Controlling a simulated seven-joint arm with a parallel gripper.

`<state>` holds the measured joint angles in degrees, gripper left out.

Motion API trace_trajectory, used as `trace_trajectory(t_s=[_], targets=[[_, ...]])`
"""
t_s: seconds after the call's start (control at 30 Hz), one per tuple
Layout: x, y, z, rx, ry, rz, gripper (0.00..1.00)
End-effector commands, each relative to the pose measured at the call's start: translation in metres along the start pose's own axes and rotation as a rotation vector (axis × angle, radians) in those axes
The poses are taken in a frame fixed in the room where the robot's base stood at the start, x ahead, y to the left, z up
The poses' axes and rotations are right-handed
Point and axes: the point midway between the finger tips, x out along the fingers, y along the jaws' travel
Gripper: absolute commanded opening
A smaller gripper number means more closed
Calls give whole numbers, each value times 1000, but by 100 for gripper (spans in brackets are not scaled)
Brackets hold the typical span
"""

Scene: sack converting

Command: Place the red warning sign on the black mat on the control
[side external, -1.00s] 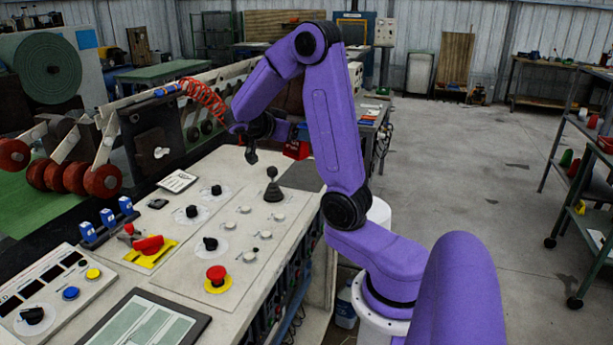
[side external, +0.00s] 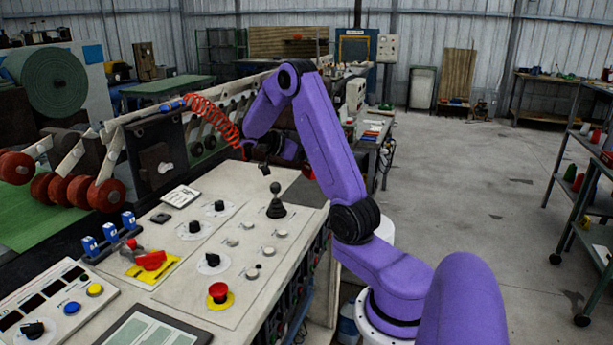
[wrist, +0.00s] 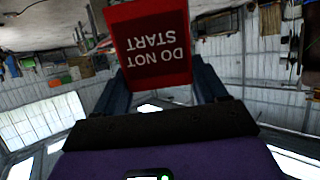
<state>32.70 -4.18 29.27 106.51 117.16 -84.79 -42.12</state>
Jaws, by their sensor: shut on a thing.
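The red warning sign (wrist: 150,45) fills the top middle of the wrist view, its white words "DO NOT START" upside down. My gripper (wrist: 160,82) is shut on it, a dark blue finger on each side. The sign is not clearly visible there. The black mat (side external: 306,191) lies flat at the far right corner of the panel, right of the joystick, with nothing seen on it.
The joystick (side external: 276,203) stands upright close to the mat. Knobs and a red emergency stop (side external: 218,292) are on the nearer panel. A red coiled hose (side external: 213,118) hangs behind my gripper. Open floor lies to the right.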

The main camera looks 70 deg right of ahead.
Motion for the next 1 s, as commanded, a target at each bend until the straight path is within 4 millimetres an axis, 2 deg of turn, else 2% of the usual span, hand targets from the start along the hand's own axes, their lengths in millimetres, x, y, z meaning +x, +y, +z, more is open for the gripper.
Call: trace_trajectory(t_s=[0.2, 0.4, 0.57, 0.8, 1.0], targets=[[15, -26, 30, -3, 0, 1, 41], [22, -40, 44, -1, 0, 0, 41], [26, -46, 52, -1, 0, 0, 41], [37, -46, 78, -3, 0, 0, 41], [38, -46, 80, 0, -1, -1, 41]])
